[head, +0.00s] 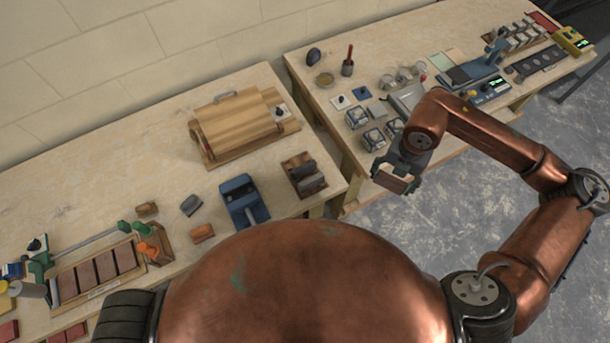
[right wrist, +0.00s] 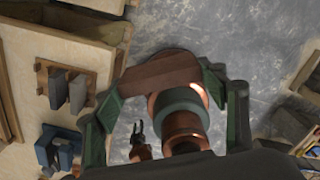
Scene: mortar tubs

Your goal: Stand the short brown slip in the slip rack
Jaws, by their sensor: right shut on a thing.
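My right gripper (head: 398,178) is shut on the short brown slip (head: 392,182), holding it in the air over the floor just right of the table edge. In the right wrist view the slip (right wrist: 160,73) spans between the two green fingers. What seems to be the slip rack (head: 289,166) is a small wooden rack at the table's right front corner, with grey slips standing in it. It also shows in the right wrist view (right wrist: 42,80), left of the gripper and apart from it. My left gripper is not seen in the head view; a small dark claw-like part (right wrist: 138,134) shows in the right wrist view.
A blue tool (head: 243,200) stands left of the rack, and a wooden box (head: 235,125) behind it. Loose small blocks (head: 191,205) lie further left, near a tray of brown bricks (head: 98,270). A gap separates this table from the right one, which holds several small items.

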